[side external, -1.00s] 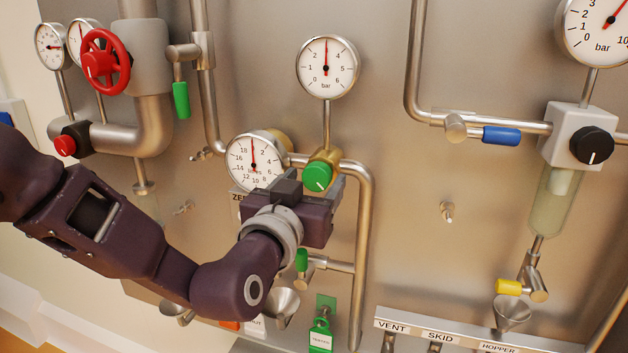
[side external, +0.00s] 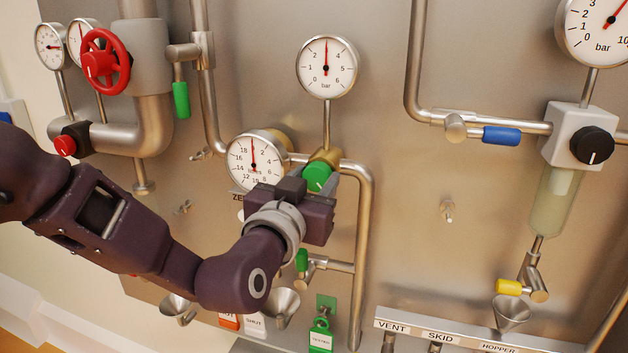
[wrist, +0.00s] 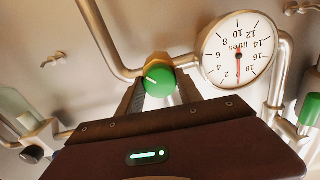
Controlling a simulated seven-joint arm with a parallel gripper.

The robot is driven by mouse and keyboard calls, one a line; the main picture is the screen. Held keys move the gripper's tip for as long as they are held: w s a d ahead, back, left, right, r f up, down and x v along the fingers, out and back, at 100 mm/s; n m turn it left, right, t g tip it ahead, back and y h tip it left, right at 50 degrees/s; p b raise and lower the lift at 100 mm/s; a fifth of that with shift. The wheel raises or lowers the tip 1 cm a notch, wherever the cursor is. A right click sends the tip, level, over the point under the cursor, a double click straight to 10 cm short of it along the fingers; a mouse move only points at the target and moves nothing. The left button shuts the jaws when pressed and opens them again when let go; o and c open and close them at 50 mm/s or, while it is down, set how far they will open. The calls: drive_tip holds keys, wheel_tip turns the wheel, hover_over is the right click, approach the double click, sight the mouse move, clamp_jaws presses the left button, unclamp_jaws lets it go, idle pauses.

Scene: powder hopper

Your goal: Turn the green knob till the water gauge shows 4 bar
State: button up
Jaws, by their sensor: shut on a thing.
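The green knob (side external: 317,176) sits on a brass valve body below the water gauge (side external: 326,67). The gauge is a white round dial marked in bar, and its red needle points straight up, midway between 2 and 4, at about 3. My gripper (wrist: 158,86) is shut on the green knob, with one finger on each side. In the wrist view the knob's (wrist: 159,78) white mark shows, slanting towards the upper left. In the side view my gripper hides the lower part of the knob and its mark.
A litres dial (side external: 254,161) sits close left of the knob. A vertical pipe (side external: 364,250) runs down on its right. A green-handled valve (side external: 302,260) and a metal funnel (side external: 282,306) are below. The panel right of the pipe is mostly clear.

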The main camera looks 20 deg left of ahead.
drive_tip(key=m, duration=0.4)
drive_tip(key=shift+m, duration=1.9)
drive_tip(key=o, duration=1.4)
drive_tip(key=shift+c, duration=0.2)
drive_tip(key=s, duration=0.7)
